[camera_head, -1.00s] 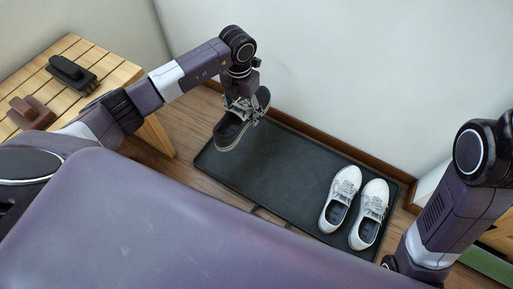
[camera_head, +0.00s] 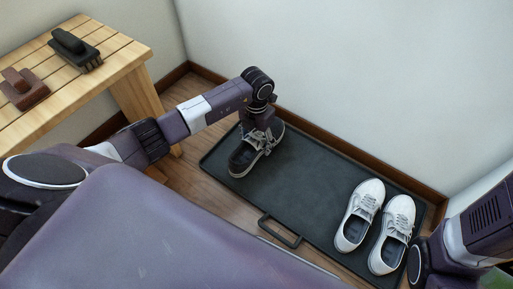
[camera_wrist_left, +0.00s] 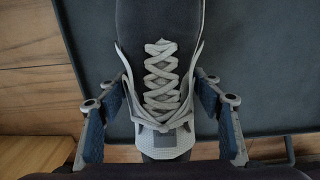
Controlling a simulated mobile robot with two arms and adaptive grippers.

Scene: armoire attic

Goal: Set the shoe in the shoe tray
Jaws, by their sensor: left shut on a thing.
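The dark shoe (camera_head: 245,160) with grey laces is over the left end of the black shoe tray (camera_head: 310,190), roughly level. I cannot tell whether its sole touches the tray. My left gripper (camera_head: 264,134) is shut on the shoe from above. In the left wrist view the gripper's fingers (camera_wrist_left: 163,125) flank the shoe (camera_wrist_left: 160,75) on both sides of its laced part, with the tray (camera_wrist_left: 265,60) beneath. Part of the shoe is hidden by the gripper. My right arm shows at the right edge, but its gripper is out of view.
A pair of white shoes (camera_head: 358,215) stands on the tray's right end. The tray's middle is bare. Its handle (camera_head: 280,230) faces the wooden floor. A wooden bench (camera_head: 110,70) at upper left holds a black brush (camera_head: 76,50) and a brown one (camera_head: 24,90). Walls border the back.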

